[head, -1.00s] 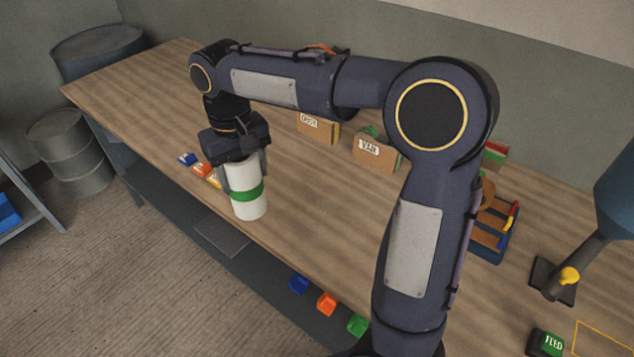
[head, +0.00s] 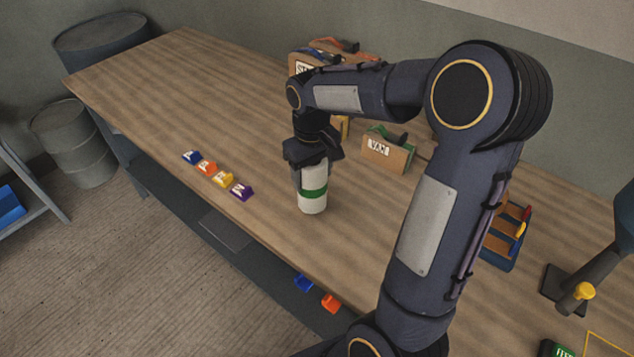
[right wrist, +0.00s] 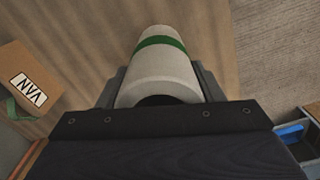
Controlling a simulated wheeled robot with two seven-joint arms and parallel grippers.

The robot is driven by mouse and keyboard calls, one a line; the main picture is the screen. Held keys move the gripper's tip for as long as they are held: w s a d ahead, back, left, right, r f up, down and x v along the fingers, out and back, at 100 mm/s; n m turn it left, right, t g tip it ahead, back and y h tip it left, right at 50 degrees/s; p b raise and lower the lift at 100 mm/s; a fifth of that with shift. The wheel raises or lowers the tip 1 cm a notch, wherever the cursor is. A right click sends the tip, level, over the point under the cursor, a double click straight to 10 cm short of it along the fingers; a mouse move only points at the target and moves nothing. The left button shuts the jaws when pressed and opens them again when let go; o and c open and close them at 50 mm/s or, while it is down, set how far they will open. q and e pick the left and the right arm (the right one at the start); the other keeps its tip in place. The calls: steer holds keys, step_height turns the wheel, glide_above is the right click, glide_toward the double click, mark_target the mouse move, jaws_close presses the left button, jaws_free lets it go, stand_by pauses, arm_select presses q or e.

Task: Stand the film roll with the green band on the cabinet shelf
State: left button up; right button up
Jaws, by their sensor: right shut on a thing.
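The film roll with the green band (head: 313,201) is a white upright cylinder, seen over the middle of the wooden workbench in the head view. My right gripper (head: 311,175) is shut on its upper part from above. The roll also shows in the right wrist view (right wrist: 160,72), between the two fingers of the right gripper (right wrist: 160,90). Whether its foot touches the bench or hangs just above it, I cannot tell. My left gripper is not in view. I cannot identify the cabinet shelf for certain.
A cardboard box marked VAN (head: 388,152) stands behind the roll. A blue rack (head: 504,245) stands at right. The bench's far left (head: 170,85) is clear.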

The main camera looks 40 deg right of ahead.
steer(key=shift+d+f, duration=0.2)
steer(key=f, duration=0.3)
steer(key=shift+s+d+f, duration=0.1)
steer(key=shift+s+d, duration=0.05)
steer(key=shift+d, duration=0.15)
steer(key=shift+f, duration=0.3)
steer(key=shift+f, duration=0.15)
steer(key=o, duration=1.3)
